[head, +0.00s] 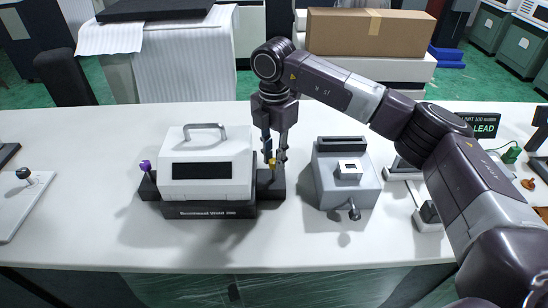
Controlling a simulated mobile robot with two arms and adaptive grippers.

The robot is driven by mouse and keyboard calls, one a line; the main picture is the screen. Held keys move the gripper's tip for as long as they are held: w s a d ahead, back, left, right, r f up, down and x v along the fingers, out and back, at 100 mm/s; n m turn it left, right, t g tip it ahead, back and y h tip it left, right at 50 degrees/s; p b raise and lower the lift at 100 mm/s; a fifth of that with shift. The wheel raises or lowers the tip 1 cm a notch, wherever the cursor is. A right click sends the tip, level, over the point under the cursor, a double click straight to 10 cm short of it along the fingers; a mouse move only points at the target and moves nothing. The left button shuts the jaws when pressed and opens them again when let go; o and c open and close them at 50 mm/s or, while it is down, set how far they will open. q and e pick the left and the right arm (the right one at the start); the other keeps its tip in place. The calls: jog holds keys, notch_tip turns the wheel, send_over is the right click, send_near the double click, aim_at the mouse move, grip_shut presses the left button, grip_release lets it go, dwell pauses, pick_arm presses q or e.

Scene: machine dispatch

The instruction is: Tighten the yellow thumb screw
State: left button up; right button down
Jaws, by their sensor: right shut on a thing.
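The yellow thumb screw (272,164) stands on the right side ledge of a white and dark machine (209,190) on the table. My right gripper (273,158) points down from above and is shut on the yellow thumb screw, with its fingers on either side. A purple thumb screw (145,167) stands on the machine's left side ledge. The machine has a grey top handle and a dark front panel. My left gripper is not in view.
A grey device (345,179) with a front knob stands just right of my right gripper. Small devices and a lit sign (485,126) are at the right. A white plate with a dark knob (24,174) lies at the far left. The white table's (90,225) front left is clear.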

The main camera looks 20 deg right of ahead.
jog(key=m, duration=0.4)
jog(key=shift+w+r+m, duration=0.2)
jog(key=shift+r+m, duration=0.05)
jog(key=shift+m, duration=0.05)
jog(key=m, duration=0.3)
jog(key=shift+m, duration=1.2)
jog(key=shift+s+r+m+p, duration=0.1)
jog(key=shift+r+m+p, duration=0.05)
jog(key=shift+m+p, duration=0.35)
jog(key=m+p, duration=0.7)
jog(key=p, duration=0.9)
jog(key=shift+s+p, duration=0.1)
jog(key=shift+p, duration=0.25)
jog(key=shift+f+m+p, duration=0.2)
jog(key=shift+m+p, duration=0.2)
jog(key=shift+p, duration=0.4)
